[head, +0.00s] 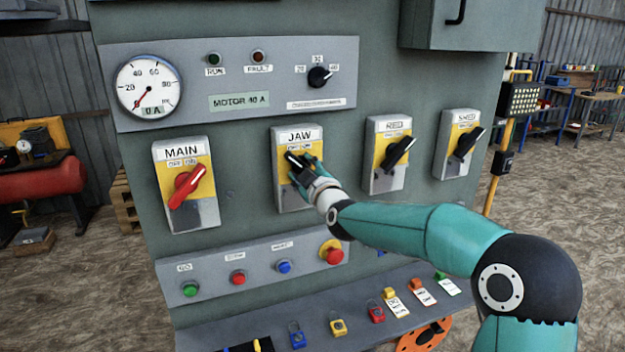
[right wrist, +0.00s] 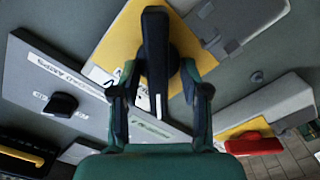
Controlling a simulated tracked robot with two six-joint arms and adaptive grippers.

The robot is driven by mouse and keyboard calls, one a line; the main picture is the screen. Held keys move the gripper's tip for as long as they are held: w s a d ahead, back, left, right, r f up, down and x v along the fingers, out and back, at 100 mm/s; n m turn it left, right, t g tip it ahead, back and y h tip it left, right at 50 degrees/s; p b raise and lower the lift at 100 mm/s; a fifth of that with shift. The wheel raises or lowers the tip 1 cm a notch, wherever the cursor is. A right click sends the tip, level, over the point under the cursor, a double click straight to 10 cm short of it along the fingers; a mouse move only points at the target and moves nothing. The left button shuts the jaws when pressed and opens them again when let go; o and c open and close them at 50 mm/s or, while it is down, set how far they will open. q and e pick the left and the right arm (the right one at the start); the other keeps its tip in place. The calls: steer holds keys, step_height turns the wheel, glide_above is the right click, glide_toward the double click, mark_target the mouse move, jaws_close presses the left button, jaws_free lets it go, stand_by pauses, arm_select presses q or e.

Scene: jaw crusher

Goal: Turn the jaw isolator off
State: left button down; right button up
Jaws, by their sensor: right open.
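The jaw isolator (head: 288,197) is a grey box with a yellow plate and a JAW label, on the front of the green cabinet. Its black handle (head: 294,160) is partly hidden by my right gripper; the visible end points to the upper left. In the right wrist view the black handle (right wrist: 155,50) stands out from the yellow plate (right wrist: 191,45). My right gripper (head: 306,170) is open at the handle, with one finger on each side of it in the right wrist view (right wrist: 160,80). Contact cannot be told. My left gripper is not in view.
The MAIN isolator (head: 207,215) with a red handle is to the left. The RED (head: 380,180) and SHRED (head: 442,172) isolators with black handles are to the right. Push buttons (head: 238,278) and a shelf with padlocks and tags (head: 338,327) lie below.

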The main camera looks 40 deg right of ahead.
steer(key=v, duration=1.1)
steer(key=shift+s, duration=0.3)
steer(key=shift+a+f, duration=0.15)
steer(key=shift+a, duration=0.05)
